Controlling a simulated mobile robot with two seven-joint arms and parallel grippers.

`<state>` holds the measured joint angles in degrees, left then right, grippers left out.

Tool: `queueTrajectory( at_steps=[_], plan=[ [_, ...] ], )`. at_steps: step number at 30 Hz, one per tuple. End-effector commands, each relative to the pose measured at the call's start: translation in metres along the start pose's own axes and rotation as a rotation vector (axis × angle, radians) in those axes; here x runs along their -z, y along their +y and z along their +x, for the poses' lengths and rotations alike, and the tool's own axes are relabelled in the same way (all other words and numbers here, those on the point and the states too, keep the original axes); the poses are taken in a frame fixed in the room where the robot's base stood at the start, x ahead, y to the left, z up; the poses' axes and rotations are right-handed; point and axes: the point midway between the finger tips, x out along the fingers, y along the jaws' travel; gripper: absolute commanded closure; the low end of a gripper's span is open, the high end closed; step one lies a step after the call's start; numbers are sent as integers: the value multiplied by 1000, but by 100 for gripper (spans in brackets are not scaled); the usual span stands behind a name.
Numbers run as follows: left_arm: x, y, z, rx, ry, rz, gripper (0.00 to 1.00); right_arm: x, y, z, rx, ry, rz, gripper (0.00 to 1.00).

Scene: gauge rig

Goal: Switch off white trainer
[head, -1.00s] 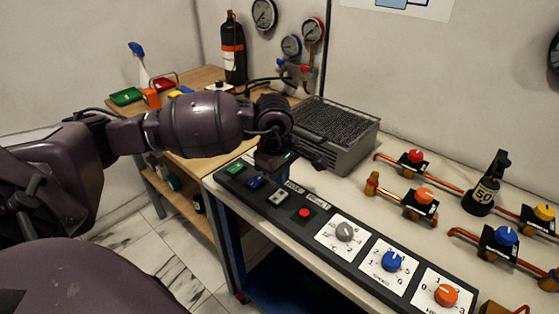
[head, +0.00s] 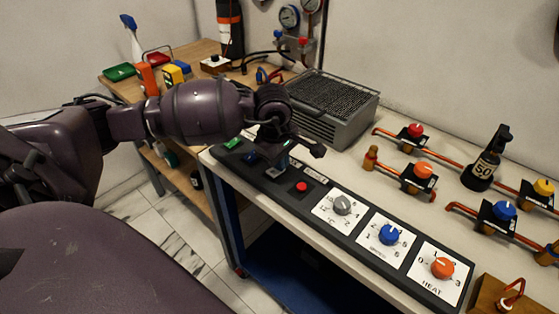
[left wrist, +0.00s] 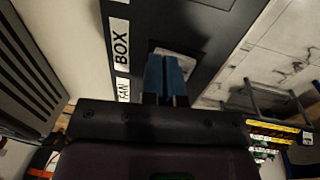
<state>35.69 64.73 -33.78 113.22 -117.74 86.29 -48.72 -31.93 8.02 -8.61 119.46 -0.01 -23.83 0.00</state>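A long dark control panel (head: 328,223) runs along the bench's front edge. My left gripper (head: 277,166) is low over its left part, pointing down. In the left wrist view its two blue fingertips (left wrist: 167,75) are side by side with almost no gap, and nothing shows between them. The fingertips are over a pale switch (left wrist: 187,62), which they mostly cover; I cannot tell whether they touch it or how it is set. Labels reading BOX (left wrist: 120,42) and FAN (left wrist: 123,89) are beside it. My right gripper is not in view.
Left of the gripper are a green switch (head: 232,143) and a blue switch (head: 250,158). To the right are a red button (head: 301,186) and grey, blue and orange knobs (head: 442,268). A grey grille box (head: 345,120) stands close behind the gripper.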

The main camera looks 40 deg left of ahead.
Motion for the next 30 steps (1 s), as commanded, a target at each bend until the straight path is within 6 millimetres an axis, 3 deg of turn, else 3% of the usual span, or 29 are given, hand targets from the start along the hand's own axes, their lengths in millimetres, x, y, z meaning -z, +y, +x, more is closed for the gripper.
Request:
queueTrajectory(
  at_steps=[19, 30],
  plan=[
    [-1, -20, 2, 19, -1, 0, 100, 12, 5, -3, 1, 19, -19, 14],
    [0, -20, 1, 16, -1, -1, 100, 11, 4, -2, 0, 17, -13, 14]
  ],
)
